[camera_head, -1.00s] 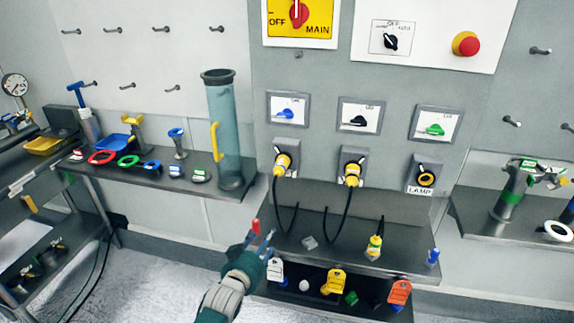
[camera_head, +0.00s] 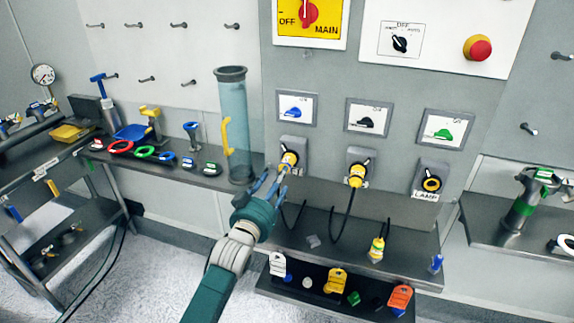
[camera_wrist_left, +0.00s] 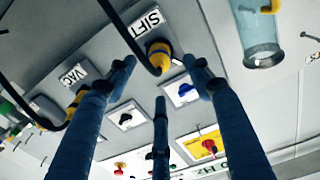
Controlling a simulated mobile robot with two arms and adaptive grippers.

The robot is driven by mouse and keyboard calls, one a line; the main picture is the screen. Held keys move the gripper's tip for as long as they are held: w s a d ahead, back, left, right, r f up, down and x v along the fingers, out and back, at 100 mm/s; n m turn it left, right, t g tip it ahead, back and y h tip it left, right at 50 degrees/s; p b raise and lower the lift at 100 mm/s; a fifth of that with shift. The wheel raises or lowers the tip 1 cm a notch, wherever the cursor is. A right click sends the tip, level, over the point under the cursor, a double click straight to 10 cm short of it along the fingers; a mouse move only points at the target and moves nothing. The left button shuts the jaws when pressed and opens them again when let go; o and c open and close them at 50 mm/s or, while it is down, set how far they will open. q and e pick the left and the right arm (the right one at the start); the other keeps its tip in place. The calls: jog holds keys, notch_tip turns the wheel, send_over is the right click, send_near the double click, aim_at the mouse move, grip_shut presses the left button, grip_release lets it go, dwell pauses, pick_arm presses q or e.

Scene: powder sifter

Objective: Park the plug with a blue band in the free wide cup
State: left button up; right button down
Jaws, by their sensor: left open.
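A yellow plug (camera_head: 289,160) with a black cable sits in the leftmost socket, under the blue switch. In the left wrist view this plug (camera_wrist_left: 158,55) is by the SIFT label; I cannot make out its band colour. My left gripper (camera_head: 272,182) is open just below and left of it, its fingers spread around the plug's near side in the left wrist view. A second yellow plug (camera_head: 357,175) sits in the middle socket. A plug with a green band (camera_head: 376,248) stands on the shelf below. I cannot clearly make out a free wide cup. My right gripper is not in view.
The lamp socket (camera_head: 431,184) holds no cabled plug. Black cables hang from the sockets to the shelf (camera_head: 338,262). A tall clear cylinder (camera_head: 234,130) stands left of my gripper. White, yellow and orange tags line the lower shelf.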

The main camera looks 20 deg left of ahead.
aim_at(289, 160)
pick_arm(q)
jog(key=w+b, duration=0.2)
jog(key=w, duration=0.1)
jog(key=w+b, duration=0.2)
jog(key=w, duration=0.2)
jog(key=shift+w+d+f, duration=0.1)
jog(key=shift+d+f, duration=0.05)
jog(key=shift+w+b, duration=0.5)
jog(key=shift+w, duration=0.4)
jog(key=shift+p, duration=0.3)
dwell(0.5)
grip_shut()
jog(key=shift+s, duration=0.1)
